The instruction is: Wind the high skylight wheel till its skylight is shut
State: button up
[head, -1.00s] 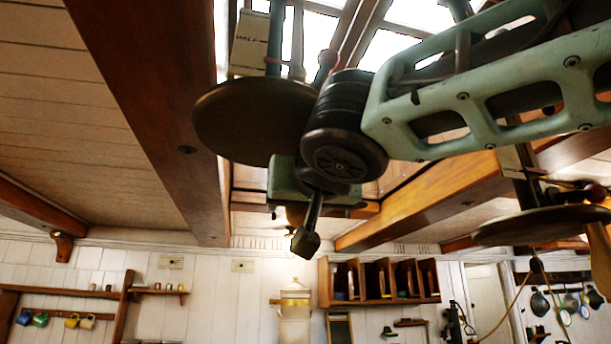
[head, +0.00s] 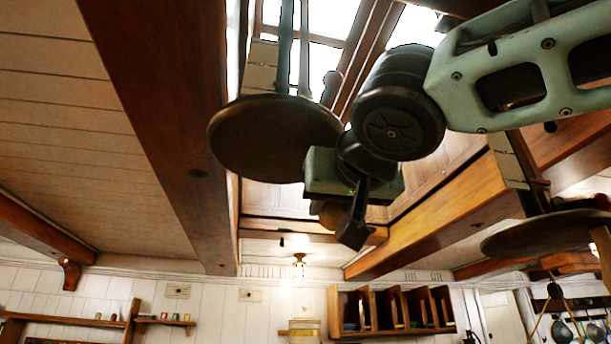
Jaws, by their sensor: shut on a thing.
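A dark round skylight wheel (head: 262,140) hangs level under the skylight opening, left of centre, below two thin upright rods. My gripper (head: 341,222) is below and right of the wheel's rim. It is shut on a rounded wooden handle (head: 329,214), mostly hidden behind the gripper's body and dark finger. The handle's join to the wheel is hidden. The skylight (head: 315,22) is bright at the top, cut by the frame edge and my arm; how far it stands open cannot be told.
A second round wheel (head: 540,232) with a wooden handle (head: 602,250) hangs at the right. A heavy brown beam (head: 165,110) runs close left of the held wheel, and a lighter beam (head: 440,222) lies right. A lit lamp (head: 299,262) and wooden rack (head: 395,312) are on the far wall.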

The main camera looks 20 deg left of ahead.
jog(key=b+v, duration=0.1)
jog(key=v, duration=0.2)
jog(key=b+v, duration=0.2)
jog(key=shift+s+a+f+b, duration=0.2)
jog(key=shift+s+b, duration=0.1)
jog(key=shift+s, duration=0.25)
jog(key=s, duration=0.1)
jog(key=s+a+b, duration=0.1)
jog(key=s, duration=0.3)
jog(key=shift+s+a+r+b, duration=0.15)
jog(key=shift+s+a+b, duration=0.1)
jog(key=shift+a+b, duration=0.15)
jog(key=shift+s+a, duration=1.05)
jog(key=shift+a, duration=0.15)
jog(key=o, duration=1.3)
jog(key=shift+d, duration=0.1)
